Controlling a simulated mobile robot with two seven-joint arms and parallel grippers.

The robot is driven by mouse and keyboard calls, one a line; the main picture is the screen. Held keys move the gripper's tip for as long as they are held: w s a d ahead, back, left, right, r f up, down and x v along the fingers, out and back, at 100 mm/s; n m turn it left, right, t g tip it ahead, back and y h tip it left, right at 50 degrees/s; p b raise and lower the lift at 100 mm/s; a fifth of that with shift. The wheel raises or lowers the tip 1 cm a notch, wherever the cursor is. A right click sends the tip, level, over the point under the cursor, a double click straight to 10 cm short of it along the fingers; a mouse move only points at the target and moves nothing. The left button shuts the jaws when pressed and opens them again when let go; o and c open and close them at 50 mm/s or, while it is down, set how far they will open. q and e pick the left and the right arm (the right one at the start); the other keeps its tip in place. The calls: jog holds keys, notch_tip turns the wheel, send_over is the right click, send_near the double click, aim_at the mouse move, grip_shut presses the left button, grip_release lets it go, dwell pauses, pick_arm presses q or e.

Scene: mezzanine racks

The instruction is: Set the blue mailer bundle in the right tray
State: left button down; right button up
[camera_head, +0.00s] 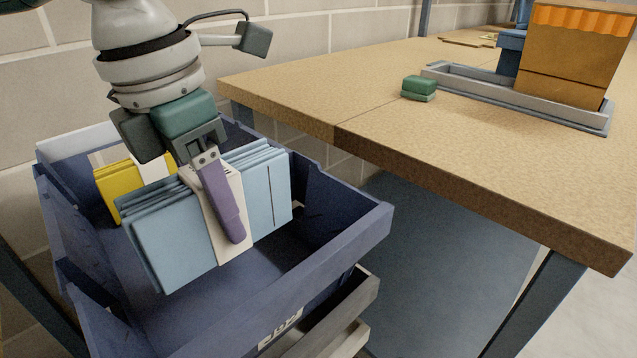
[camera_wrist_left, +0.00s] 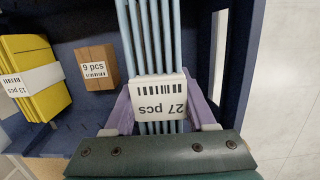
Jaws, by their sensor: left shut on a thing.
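The blue mailer bundle (camera_head: 165,241) is a stack of light blue mailers with a white band. My left gripper (camera_head: 222,205) is shut on it across the band, with a purple finger on the near side. The bundle is over the dark blue crate (camera_head: 330,245); I cannot tell whether it touches the crate floor. In the left wrist view the bundle (camera_wrist_left: 155,50) stands between both fingers (camera_wrist_left: 160,105), its label reading 27 pcs. A grey tray (camera_head: 470,84) lies on the table at the right, with a brown box in it. My right gripper is not in view.
A yellow bundle (camera_head: 119,188) and a small brown box (camera_wrist_left: 97,67) are in the crate. The wooden table (camera_head: 400,135) stands right of the crate, its edge higher than the crate rim. A small green block (camera_head: 418,87) lies near the tray. The table's front is clear.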

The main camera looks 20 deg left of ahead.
aim_at(190, 179)
pick_arm(q)
notch_tip(190, 179, down, 8)
jog(key=shift+f+b, duration=0.1)
jog(key=shift+b, duration=0.85)
jog(key=shift+c, duration=1.1)
grip_release()
jog(key=shift+f, duration=0.1)
jog(key=r+p, duration=0.1)
jog(key=r, duration=0.3)
jog(key=s+r+p, duration=0.1)
jog(key=r, duration=0.3)
jog(key=r+p, duration=0.1)
jog(key=r, duration=0.3)
jog(key=shift+s+a+r+p, duration=0.1)
jog(key=shift+s+a+p, duration=0.15)
jog(key=shift+a+p, duration=0.1)
